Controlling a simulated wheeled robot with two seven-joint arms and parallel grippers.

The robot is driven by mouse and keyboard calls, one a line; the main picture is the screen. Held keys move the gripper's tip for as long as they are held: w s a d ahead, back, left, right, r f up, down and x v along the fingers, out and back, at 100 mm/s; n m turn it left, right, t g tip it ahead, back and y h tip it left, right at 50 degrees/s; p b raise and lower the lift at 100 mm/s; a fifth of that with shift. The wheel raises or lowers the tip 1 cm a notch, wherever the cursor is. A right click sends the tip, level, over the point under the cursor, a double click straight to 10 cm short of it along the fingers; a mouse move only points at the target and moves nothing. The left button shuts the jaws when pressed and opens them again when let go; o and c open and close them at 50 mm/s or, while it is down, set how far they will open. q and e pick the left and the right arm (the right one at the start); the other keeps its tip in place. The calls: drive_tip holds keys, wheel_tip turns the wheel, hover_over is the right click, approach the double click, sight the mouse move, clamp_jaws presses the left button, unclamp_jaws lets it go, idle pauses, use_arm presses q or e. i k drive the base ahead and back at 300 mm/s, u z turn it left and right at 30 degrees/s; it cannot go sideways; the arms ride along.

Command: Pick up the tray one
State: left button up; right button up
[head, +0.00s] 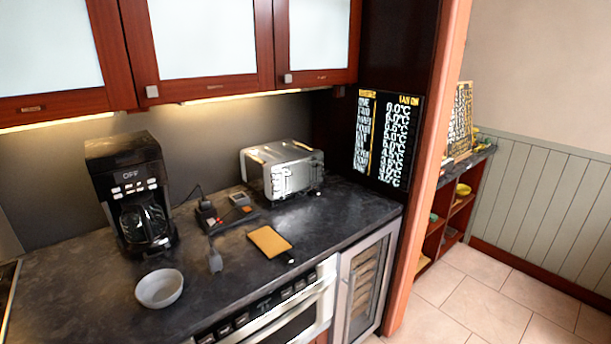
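A flat tan rectangular piece (269,241) lies on the dark counter near its front edge, in the middle of the head view. It looks like a small tray or board; I cannot tell which. A small dark part sticks out at its lower right corner. It lies flat, with nothing on it. Neither my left gripper nor my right gripper shows in this view.
A coffee maker (128,185), a grey bowl (159,288), a grey spatula-like utensil (215,258), a dark device (226,212) and a silver toaster (283,170) stand on the counter (335,218). Cabinets (210,40) hang above. An oven (285,318) sits below.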

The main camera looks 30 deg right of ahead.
sight(273, 246)
drive_tip(key=z, duration=1)
